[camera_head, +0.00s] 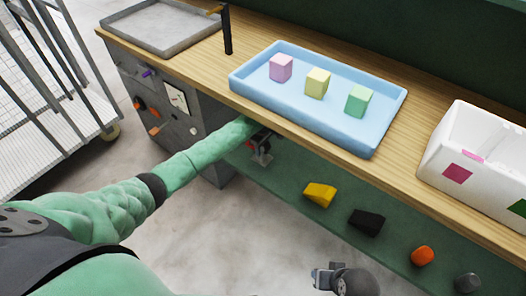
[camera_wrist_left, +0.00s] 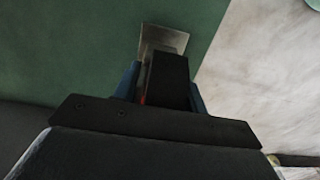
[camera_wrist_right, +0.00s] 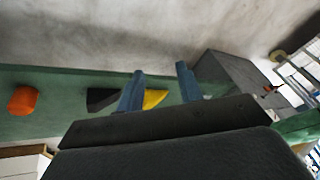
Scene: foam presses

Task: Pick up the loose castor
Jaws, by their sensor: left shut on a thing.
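The castor (camera_head: 263,157) shows as a small metal and dark piece below the tabletop's front edge, left of the yellow block. In the left wrist view its pale metal plate (camera_wrist_left: 165,38) and black wheel part are seen close up between blue fingers. My left gripper (camera_head: 258,142) is shut on it, partly hidden by the table edge in the head view. I cannot tell whether the castor touches the green lower shelf (camera_head: 300,217). My right gripper (camera_head: 321,277) is low at the bottom of the head view. In the right wrist view its fingers (camera_wrist_right: 160,70) are apart and empty.
The lower shelf holds a yellow block (camera_head: 320,194), a black block (camera_head: 367,221), an orange piece (camera_head: 422,256) and a grey piece (camera_head: 467,282). Above, a blue tray (camera_head: 300,109) holds three blocks, beside a white bin (camera_head: 436,158). A grey cabinet (camera_head: 190,125) stands left.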

